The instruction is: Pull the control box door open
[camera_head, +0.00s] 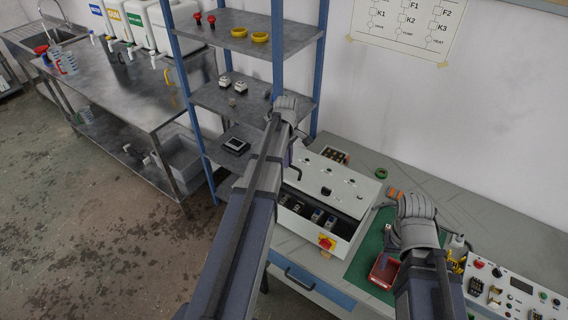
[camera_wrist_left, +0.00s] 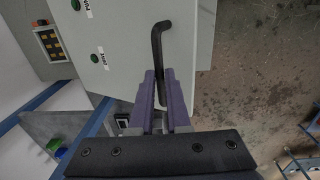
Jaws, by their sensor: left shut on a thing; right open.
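The control box (camera_head: 341,233) is a pale box on the bench, with a red and yellow switch (camera_head: 326,243) on its front. Its light door panel (camera_head: 335,181) carries small buttons and a black handle (camera_head: 293,171) at the left. A dark opening with a row of components shows below the panel, so the door stands partly open. My left gripper (camera_head: 291,156) is at the handle. In the left wrist view its purple fingers (camera_wrist_left: 163,84) are shut on the black bent handle (camera_wrist_left: 157,40), beside the door panel (camera_wrist_left: 130,40). My right gripper (camera_head: 389,238) is open, right of the box.
A blue-posted shelf rack (camera_head: 278,60) stands close behind my left arm. A red tray (camera_head: 383,272) lies on a green mat (camera_head: 364,262) below my right gripper. A control panel (camera_head: 512,290) sits at the right. A steel table (camera_head: 135,85) with containers is at the left.

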